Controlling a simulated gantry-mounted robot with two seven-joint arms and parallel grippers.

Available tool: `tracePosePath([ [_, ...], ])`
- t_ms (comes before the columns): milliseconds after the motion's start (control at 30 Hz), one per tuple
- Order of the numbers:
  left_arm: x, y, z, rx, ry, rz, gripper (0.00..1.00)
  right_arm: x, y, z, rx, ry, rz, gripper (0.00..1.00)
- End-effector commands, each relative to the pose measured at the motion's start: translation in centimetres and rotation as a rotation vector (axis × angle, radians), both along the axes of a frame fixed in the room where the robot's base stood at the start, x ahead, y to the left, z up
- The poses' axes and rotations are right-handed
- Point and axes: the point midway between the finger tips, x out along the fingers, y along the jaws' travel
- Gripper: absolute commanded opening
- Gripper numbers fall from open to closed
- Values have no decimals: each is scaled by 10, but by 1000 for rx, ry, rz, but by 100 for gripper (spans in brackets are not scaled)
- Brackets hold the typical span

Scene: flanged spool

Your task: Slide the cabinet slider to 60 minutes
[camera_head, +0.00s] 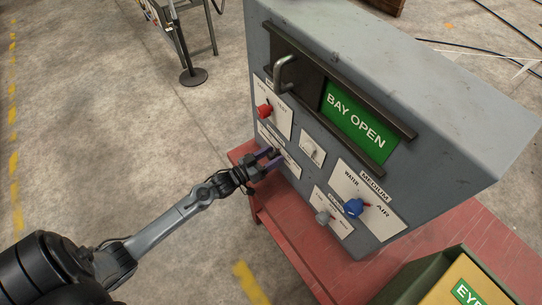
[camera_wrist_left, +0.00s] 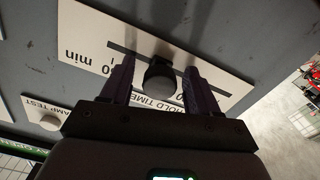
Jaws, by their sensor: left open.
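The grey cabinet (camera_head: 455,165) stands on a red table. Its hold-time plate (camera_wrist_left: 90,27) is pale, with a dark slot, "min" and partly hidden numbers; it also shows in the head view (camera_head: 292,166), partly covered by my gripper. The dark round slider knob (camera_wrist_left: 163,84) sits in the slot. My left gripper (camera_head: 270,157) is at the plate. In the left wrist view my left gripper (camera_wrist_left: 158,68) is open, with one finger on each side of the knob. I cannot tell whether the fingers touch it. The knob's scale reading is hidden. My right gripper is not in view.
Around the plate are a red knob (camera_head: 265,110), a pale lamp-test button (camera_head: 312,150), a blue knob (camera_head: 354,208) and a grey knob (camera_head: 323,217). A sliding door handle (camera_head: 284,73) juts out above. A green box (camera_head: 440,270) stands on the red table (camera_head: 487,228).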

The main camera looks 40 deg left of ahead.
Motion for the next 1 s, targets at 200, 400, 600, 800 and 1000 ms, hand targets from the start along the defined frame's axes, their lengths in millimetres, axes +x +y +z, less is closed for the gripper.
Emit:
tracePosePath([
  [200, 1, 0, 0, 0, 0, 0, 60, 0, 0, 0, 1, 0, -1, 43],
  [400, 0, 0, 0, 0, 0, 0, 37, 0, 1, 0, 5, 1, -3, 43],
  [600, 0, 0, 0, 0, 0, 0, 7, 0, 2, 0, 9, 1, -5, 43],
  [800, 0, 0, 0, 0, 0, 0, 0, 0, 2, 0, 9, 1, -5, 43],
  [1000, -6, -25, 4, -6, 2, -3, 0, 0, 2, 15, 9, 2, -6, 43],
])
